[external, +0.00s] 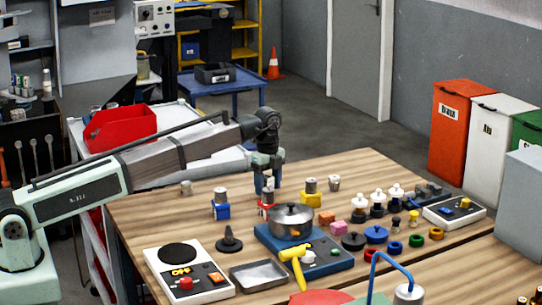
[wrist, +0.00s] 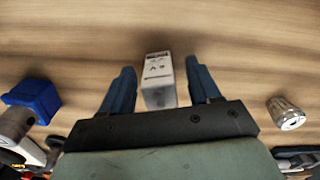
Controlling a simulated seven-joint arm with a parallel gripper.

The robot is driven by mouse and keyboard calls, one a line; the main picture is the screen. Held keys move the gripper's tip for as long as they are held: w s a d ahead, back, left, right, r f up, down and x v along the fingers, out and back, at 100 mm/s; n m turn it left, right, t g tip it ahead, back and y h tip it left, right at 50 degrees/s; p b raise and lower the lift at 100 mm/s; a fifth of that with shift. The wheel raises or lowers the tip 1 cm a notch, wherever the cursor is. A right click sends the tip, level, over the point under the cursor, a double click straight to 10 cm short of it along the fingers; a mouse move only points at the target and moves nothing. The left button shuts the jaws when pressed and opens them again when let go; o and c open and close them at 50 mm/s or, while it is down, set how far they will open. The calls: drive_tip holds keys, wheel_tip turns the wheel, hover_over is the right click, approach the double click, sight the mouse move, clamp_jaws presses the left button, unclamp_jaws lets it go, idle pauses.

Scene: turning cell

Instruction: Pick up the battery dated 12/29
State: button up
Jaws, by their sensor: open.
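A pale grey-white, box-like battery (wrist: 158,82) with dark printing on its upper face shows in the wrist view. The print is too small and blurred for me to read a date. My gripper (wrist: 160,72) is open, with one blue finger on each side of the battery and visible gaps between. The battery's near end is close to the dark gripper body. In the external view my gripper (external: 266,182) points down at the back of the wooden table, and I cannot make out the battery there.
A blue block (external: 221,212) bearing a cylinder stands left of my gripper. A red block (external: 266,210) is just below it in the picture. A yellow block (external: 311,200) and a pot (external: 292,222) are to the right. A silver cylinder (wrist: 286,113) lies right in the wrist view.

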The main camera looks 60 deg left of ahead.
drive_tip(key=shift+f, duration=0.2)
drive_tip(key=c, duration=1.1)
